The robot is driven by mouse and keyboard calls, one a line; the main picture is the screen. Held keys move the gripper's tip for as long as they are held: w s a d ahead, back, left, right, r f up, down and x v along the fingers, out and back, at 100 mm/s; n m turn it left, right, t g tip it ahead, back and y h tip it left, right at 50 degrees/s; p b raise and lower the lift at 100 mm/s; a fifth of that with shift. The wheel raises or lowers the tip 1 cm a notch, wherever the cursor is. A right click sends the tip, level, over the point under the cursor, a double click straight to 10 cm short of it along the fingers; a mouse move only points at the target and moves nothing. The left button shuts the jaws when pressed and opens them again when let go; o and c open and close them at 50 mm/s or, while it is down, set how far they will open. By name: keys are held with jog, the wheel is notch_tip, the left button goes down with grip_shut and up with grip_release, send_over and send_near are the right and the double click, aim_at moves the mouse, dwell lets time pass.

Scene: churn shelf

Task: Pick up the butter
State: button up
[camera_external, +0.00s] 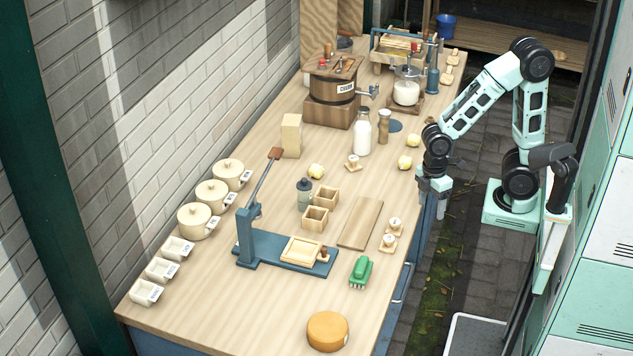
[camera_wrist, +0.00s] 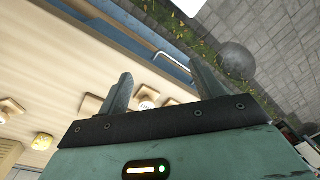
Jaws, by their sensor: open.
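Several small pale-yellow lumps that look like butter sit on the wooden counter. Two lie near its right edge, one (camera_external: 404,162) just left of my gripper and another (camera_external: 413,140) a little farther back. A third lump (camera_external: 316,171) lies near the middle. One yellow lump (camera_wrist: 42,141) shows at the lower left of the wrist view, away from my fingers. My gripper (camera_external: 434,186) is beside the counter's right edge, apart from the lumps. In the wrist view, my gripper (camera_wrist: 163,85) has its fingers spread, with nothing between them.
The counter (camera_external: 270,200) holds a churn (camera_external: 333,90), a milk bottle (camera_external: 363,132), wooden boxes (camera_external: 315,217), a board (camera_external: 360,222), a blue lever press (camera_external: 285,252), a green brush-like object (camera_external: 361,271) and an orange cheese-like wheel (camera_external: 328,331). Lidded pots (camera_external: 195,220) line the left side.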

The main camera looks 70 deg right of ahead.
jog(key=w+d+r+n+p, duration=0.2)
jog(key=w+d+r+p, duration=0.15)
jog(key=w+d, duration=0.45)
notch_tip(320, 180, up, 4)
jog(key=n+y+p, duration=0.3)
jog(key=p, duration=0.1)
send_over(406, 158)
jog(key=a, duration=0.5)
jog(key=d+r+n+p, duration=0.2)
jog(key=d+n+p, duration=0.1)
jog(key=d, duration=0.9)
jog(key=shift+t+y, duration=0.4)
jog(key=x, duration=1.2)
jog(key=shift+s+a+f, duration=0.15)
jog(key=shift+p+x, duration=0.8)
jog(key=shift+x, duration=1.85)
jog(key=shift+a, duration=0.1)
jog(key=c, duration=1.1)
